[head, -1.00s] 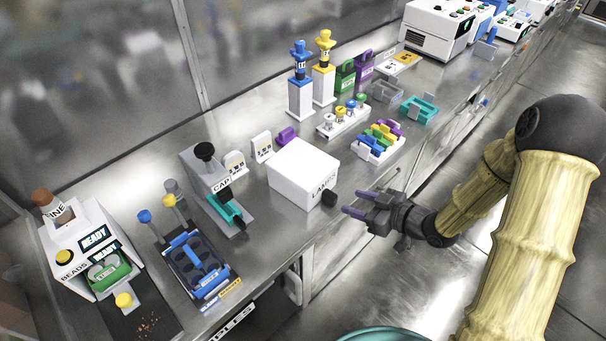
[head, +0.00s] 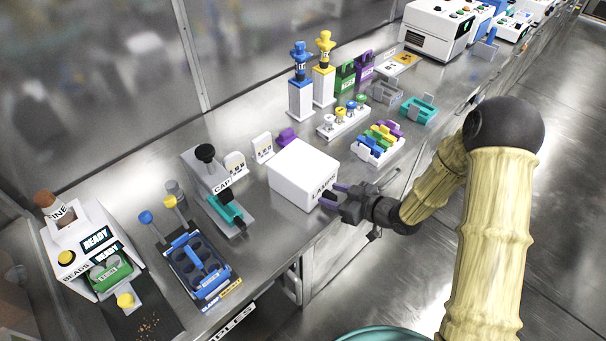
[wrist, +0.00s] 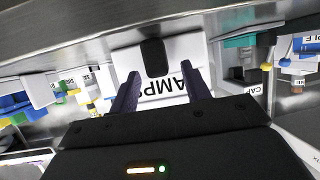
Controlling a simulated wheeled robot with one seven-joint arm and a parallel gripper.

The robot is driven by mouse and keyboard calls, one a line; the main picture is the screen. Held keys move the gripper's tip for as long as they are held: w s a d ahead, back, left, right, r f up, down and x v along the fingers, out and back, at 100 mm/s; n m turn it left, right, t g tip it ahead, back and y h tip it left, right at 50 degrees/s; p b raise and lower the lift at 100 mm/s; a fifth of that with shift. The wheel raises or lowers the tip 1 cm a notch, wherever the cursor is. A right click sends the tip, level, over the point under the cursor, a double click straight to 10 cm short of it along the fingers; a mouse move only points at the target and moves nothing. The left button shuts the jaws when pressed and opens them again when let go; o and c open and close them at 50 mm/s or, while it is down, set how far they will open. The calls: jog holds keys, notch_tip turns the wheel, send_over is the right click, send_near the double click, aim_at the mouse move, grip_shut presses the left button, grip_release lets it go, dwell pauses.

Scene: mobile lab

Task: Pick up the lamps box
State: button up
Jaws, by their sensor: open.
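The lamps box (head: 303,172) is a white box with a black-lettered label on its front, standing on the steel counter near its front edge. In the wrist view the box (wrist: 190,52) is straight ahead, with a black knob-like handle (wrist: 154,58) on its face. My gripper (head: 332,196) is at the front of the box, close to the label side. In the wrist view its two purple fingers (wrist: 161,92) are open, one on each side of the black handle, with nothing clamped between them. In the head view the fingers hide the handle.
A capping press (head: 213,185) stands left of the box, and a blue rack (head: 197,265) further left. A tray of coloured blocks (head: 378,146) is to the right. A purple item (head: 286,136) and small labelled cards (head: 262,148) are behind. Open floor lies in front of the counter.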

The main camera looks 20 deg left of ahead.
dwell(0.5)
grip_shut()
jog(key=shift+r, duration=0.15)
notch_tip(320, 180, up, 10)
jog(key=shift+p, duration=0.3)
dwell(0.6)
